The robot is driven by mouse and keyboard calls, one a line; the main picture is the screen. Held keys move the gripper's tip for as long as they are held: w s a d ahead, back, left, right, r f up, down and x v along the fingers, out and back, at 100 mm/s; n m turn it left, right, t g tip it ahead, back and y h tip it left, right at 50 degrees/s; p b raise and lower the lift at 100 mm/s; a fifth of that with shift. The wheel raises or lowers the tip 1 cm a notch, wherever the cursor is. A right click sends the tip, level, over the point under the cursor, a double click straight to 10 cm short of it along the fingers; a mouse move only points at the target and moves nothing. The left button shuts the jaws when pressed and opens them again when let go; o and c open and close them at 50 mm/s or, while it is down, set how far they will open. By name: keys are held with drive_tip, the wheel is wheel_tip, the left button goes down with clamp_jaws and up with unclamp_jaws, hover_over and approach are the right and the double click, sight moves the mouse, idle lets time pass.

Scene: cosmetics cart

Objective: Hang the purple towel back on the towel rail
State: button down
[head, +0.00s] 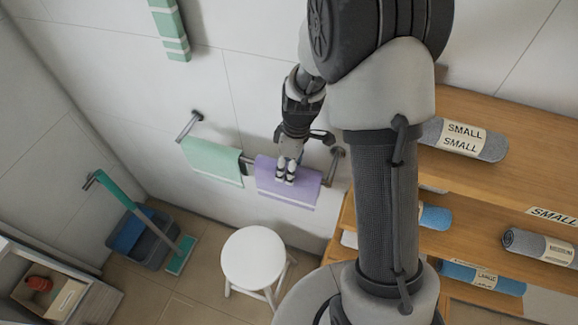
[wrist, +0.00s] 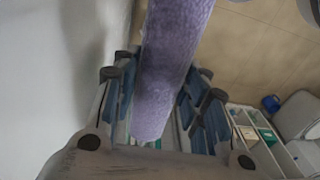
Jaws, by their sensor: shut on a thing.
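The purple towel (head: 303,190) is at the right part of the wall rail (head: 248,160), between a green towel and the rail's right bracket. Its upper edge lines up with the bar; whether its weight rests on the bar I cannot tell. My gripper (head: 286,171) points down at the towel's middle and is shut on it. In the wrist view the purple towel (wrist: 170,60) runs as a thick fold between the two fingers (wrist: 160,95). The bar itself does not show clearly there.
The green towel (head: 212,160) hangs on the rail's left part. A white stool (head: 253,258) stands on the floor below. Wooden shelves (head: 500,130) with rolled towels are at the right. A mop (head: 130,205) and bucket (head: 150,245) stand at the left.

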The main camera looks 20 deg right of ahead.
drive_tip(key=c, duration=0.9)
unclamp_jaws()
drive_tip(key=shift+o, duration=0.2)
drive_tip(key=r, duration=0.5)
drive_tip(key=d+r, duration=0.1)
drive_tip(key=r, duration=0.1)
drive_tip(key=shift+r, duration=0.15)
drive_tip(key=shift+a+r, duration=0.1)
